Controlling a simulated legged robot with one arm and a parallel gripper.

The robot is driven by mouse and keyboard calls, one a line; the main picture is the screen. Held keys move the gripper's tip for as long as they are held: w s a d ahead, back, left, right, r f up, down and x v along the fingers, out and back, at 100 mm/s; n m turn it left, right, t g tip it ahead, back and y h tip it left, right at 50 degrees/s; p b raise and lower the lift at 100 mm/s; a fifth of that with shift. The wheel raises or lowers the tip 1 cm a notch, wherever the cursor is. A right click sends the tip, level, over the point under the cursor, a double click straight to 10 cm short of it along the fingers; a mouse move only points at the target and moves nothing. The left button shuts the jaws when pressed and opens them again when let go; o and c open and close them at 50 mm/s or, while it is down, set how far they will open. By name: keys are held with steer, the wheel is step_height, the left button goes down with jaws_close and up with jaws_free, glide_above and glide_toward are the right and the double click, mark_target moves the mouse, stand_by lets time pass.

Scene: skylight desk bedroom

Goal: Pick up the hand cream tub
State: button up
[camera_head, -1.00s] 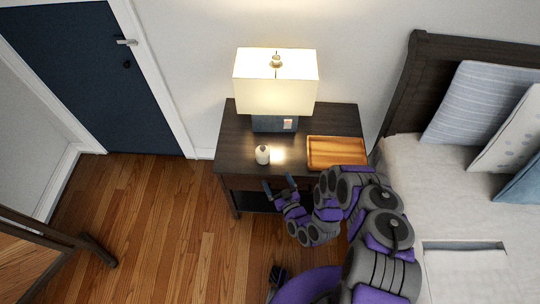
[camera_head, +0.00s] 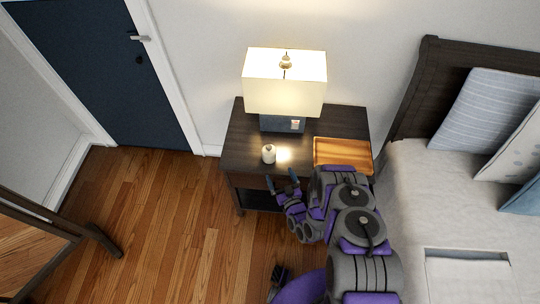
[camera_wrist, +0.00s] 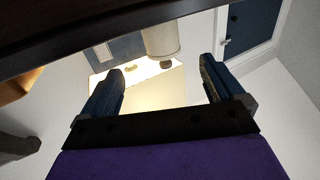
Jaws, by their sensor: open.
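The hand cream tub (camera_head: 268,155), a small white rounded container with a small dark top, stands upright on the front left of the dark nightstand (camera_head: 238,148). My gripper (camera_head: 282,180) is open and empty at the nightstand's front edge, just in front of the tub and slightly to its right, apart from it. In the wrist view, which looks upside down, the pale tub (camera_wrist: 161,35) shows beyond and between the two spread fingertips (camera_wrist: 163,70). The tub's base is hidden there by the dark nightstand edge.
A lit lamp (camera_head: 284,82) with a blue base stands behind the tub. A wooden tray (camera_head: 342,152) lies to its right. The bed (camera_head: 415,190) is on the right, and a dark wooden frame (camera_head: 50,225) stands at left. The floor left of the nightstand is clear.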

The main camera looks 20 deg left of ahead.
mark_target(271, 159)
steer(key=shift+w+a+f+b, duration=0.1)
steer(key=shift+w+a+b, duration=0.25)
steer(key=shift+a, duration=0.2)
steer(key=shift+w+a+b, duration=0.2)
steer(key=shift+a+b, duration=0.1)
steer(key=shift+a, duration=0.25)
steer(key=b+x, duration=0.1)
steer(key=x, duration=0.4)
steer(key=shift+w, duration=0.45)
steer(key=shift+x, duration=0.8)
steer(key=x, duration=0.1)
steer(key=b+x, duration=0.1)
steer(key=x, duration=0.3)
steer(key=shift+r+b, duration=0.3)
steer(key=shift+r, duration=0.1)
steer(key=c, duration=1)
steer(key=shift+c, duration=0.4)
steer(key=shift+r, duration=0.15)
